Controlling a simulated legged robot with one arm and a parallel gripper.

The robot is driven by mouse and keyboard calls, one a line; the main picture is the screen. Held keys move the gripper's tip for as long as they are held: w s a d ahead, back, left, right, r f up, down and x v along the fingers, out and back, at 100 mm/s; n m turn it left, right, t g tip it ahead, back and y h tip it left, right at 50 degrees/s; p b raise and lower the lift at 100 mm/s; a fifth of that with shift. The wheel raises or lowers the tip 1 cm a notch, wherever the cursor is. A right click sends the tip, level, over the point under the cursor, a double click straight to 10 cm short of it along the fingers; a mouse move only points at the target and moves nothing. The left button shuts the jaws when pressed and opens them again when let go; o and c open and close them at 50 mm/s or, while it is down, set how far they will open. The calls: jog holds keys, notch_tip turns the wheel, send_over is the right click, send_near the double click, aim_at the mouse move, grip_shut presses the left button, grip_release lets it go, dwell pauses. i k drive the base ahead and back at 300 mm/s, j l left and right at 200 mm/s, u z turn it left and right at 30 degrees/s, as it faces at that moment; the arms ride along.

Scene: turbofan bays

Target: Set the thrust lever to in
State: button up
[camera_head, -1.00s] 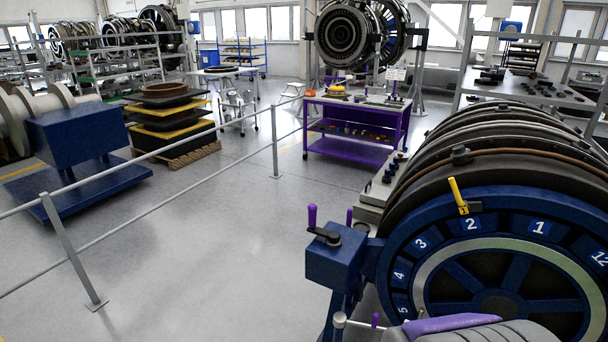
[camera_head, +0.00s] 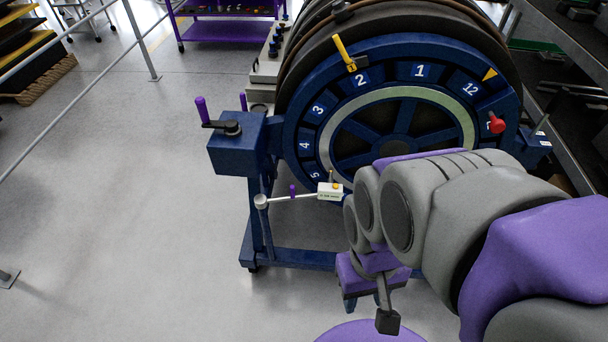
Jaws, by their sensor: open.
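A dark blue engine stand with a numbered ring (camera_head: 300,130) fills the middle of the view. A blue box (camera_head: 238,152) at its left carries a black crank with an upright purple handle (camera_head: 201,110); a second purple handle (camera_head: 243,101) stands behind it. A yellow lever (camera_head: 344,52) tilts at the ring's top by number 2. A red knob (camera_head: 496,123) sits at the right. Which of these is the thrust lever, I cannot tell. My gripper (camera_head: 368,306) is open and empty, low in front of the stand, apart from all controls. My arm hides the ring's lower right.
A small white box (camera_head: 330,191) sits on a thin bar with a purple peg, left of my arm. The stand's blue base beam (camera_head: 310,258) runs low behind my gripper. A grey railing (camera_head: 141,43) stands at left. The floor left of the stand is clear. Dark shelving (camera_head: 570,60) is at right.

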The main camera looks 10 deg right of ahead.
aim_at(560, 96)
jog(key=z, duration=1.8)
jog(key=i+l, duration=0.1)
jog(key=i, duration=0.45)
jog(key=i+l+u, duration=0.1)
jog(key=i, duration=0.5)
